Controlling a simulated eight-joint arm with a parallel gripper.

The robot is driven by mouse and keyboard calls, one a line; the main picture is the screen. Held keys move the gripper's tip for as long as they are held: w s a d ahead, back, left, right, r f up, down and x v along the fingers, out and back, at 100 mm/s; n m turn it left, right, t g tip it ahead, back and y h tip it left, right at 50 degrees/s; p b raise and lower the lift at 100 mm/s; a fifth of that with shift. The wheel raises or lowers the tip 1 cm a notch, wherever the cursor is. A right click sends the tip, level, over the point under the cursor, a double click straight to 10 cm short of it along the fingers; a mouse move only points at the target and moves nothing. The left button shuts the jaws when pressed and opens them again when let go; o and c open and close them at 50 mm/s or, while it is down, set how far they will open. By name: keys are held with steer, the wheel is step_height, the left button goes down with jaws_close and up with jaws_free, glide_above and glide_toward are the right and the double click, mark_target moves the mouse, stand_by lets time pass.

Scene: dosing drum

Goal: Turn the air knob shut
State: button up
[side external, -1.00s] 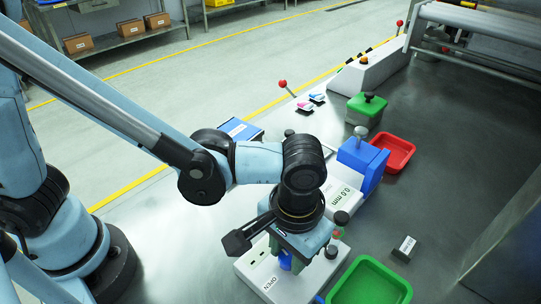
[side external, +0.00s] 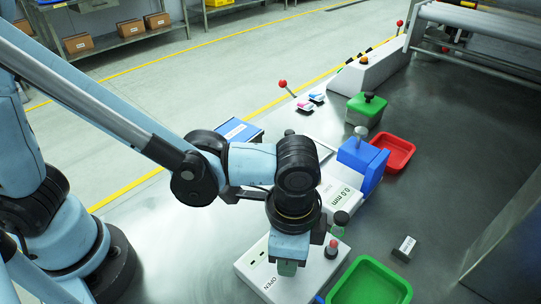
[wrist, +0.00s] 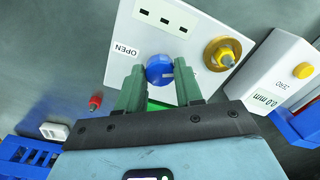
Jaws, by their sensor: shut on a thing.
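The blue air knob (wrist: 158,69) sits on a white panel (wrist: 150,28) with an OPEN label (wrist: 126,50) beside it. In the wrist view, the two green fingers of my gripper (wrist: 161,79) stand on either side of the knob, shut on it. In the side view my gripper (side external: 287,268) points down over the white panel (side external: 318,270), and its body hides the knob. An OPEN label (side external: 269,284) shows at the panel's near left edge.
A brass-based fitting (wrist: 222,53) stands on the panel close right of the fingers. A white unit reading 0.0 mm (side external: 347,193) and a blue block (side external: 362,163) lie behind. A green tray (side external: 370,284) sits to the right. Bare bench lies left of the panel.

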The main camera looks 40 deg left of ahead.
steer(key=shift+m, duration=2.2)
steer(key=o, duration=1)
steer(key=shift+o, duration=0.2)
step_height(320, 180, up, 12)
steer(key=shift+s, duration=0.2)
steer(key=w+a+f+n+t, duration=0.1)
steer(key=w+a+n+t, duration=0.1)
steer(key=a+n, duration=0.6)
steer(key=w+a+f+n+t, duration=0.2)
steer(key=a+n, duration=0.5)
steer(key=a, duration=1)
steer(key=w+t, duration=0.1)
steer(key=t, duration=0.1)
steer(key=shift+a+n+t, duration=0.35)
steer(key=shift+n+t, duration=0.05)
